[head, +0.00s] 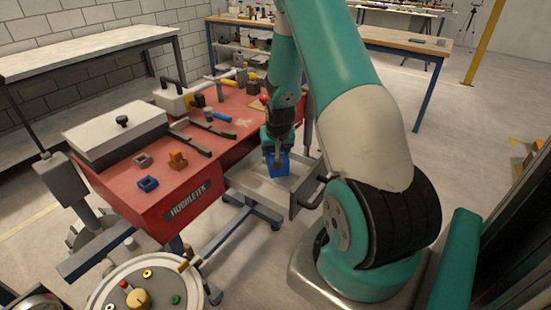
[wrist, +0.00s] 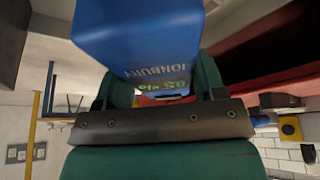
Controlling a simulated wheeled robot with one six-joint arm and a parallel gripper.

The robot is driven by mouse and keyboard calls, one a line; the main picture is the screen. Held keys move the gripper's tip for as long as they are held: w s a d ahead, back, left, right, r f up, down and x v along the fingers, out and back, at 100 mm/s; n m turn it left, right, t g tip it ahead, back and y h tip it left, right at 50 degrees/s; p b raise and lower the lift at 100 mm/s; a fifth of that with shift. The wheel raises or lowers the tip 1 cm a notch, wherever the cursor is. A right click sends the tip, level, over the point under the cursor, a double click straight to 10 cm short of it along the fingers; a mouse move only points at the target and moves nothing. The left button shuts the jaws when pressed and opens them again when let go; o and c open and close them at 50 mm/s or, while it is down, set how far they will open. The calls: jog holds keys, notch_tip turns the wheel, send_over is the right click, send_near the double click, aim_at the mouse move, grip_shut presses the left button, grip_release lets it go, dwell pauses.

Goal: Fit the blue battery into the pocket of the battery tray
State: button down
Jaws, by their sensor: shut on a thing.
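The blue battery (head: 279,168) is held in my gripper (head: 277,143) over a grey open tray (head: 247,188) that sticks out from the red cart. In the wrist view the battery (wrist: 140,38) fills the upper middle, with printed lettering on its face, between my gripper's two green fingers (wrist: 165,85). The grey tray looks like the battery tray. Its pocket cannot be made out, as the battery and gripper cover part of its inside. Whether the battery touches the tray floor cannot be told.
A dark handle (head: 313,191) is on the tray's right end. A round table (head: 140,285) stands at front left.

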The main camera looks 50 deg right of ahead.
jog(key=shift+f, duration=1.9)
jog(key=shift+f, duration=0.25)
jog(key=shift+c, duration=1)
grip_release()
